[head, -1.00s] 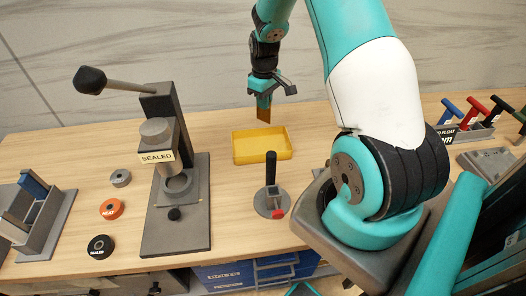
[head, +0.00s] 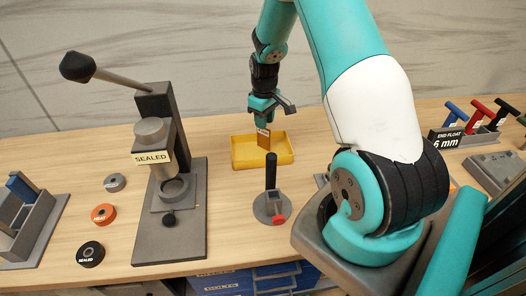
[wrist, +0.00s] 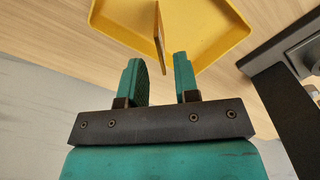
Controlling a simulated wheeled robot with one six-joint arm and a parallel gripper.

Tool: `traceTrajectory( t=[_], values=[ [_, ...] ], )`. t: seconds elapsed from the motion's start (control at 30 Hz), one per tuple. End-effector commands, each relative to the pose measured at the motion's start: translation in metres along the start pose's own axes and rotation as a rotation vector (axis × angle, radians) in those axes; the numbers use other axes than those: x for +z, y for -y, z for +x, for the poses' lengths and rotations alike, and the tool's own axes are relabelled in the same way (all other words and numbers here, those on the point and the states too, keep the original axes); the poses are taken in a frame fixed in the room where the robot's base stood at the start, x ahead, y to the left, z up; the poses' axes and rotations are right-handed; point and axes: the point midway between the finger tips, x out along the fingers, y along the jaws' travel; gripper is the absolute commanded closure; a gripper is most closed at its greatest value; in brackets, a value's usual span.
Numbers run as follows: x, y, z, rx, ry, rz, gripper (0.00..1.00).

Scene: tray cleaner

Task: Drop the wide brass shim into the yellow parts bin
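The brass shim (head: 263,139) is a thin upright plate in the head view, below my gripper (head: 264,118) and over or inside the yellow parts bin (head: 264,162). In the wrist view the shim (wrist: 158,38) shows edge-on against the bin (wrist: 215,30). My gripper's two green fingers (wrist: 162,66) stand apart, with a visible gap between each finger and the shim. My gripper is open and points down at the bin. Whether the shim's lower end touches the bin floor cannot be told.
A lever press (head: 165,160) labelled SEALED stands left of the bin. A black-handled stand (head: 271,195) is just in front of the bin. Several ring-shaped pieces lie at left. A rack of coloured T-handles (head: 480,127) is at right. Bare table lies between press and bin.

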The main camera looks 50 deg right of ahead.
Motion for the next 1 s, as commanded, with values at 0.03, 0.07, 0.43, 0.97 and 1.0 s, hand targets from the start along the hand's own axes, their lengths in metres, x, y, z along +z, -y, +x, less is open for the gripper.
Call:
traceTrajectory(
  t=[0.03, 0.07, 0.43, 0.97, 1.0],
  values=[
    [0.0, 0.0, 0.0, 0.0, 0.0, 0.0, 0.67],
    [0.0, 0.0, 0.0, 0.0, 0.0, 0.0, 0.67],
    [-0.001, -0.001, -0.012, 0.002, -0.004, 0.001, 0.67],
    [0.0, -0.001, -0.136, 0.004, -0.005, 0.0, 0.67],
    [0.001, -0.001, -0.143, 0.002, -0.004, 0.0, 0.67]
  ],
)
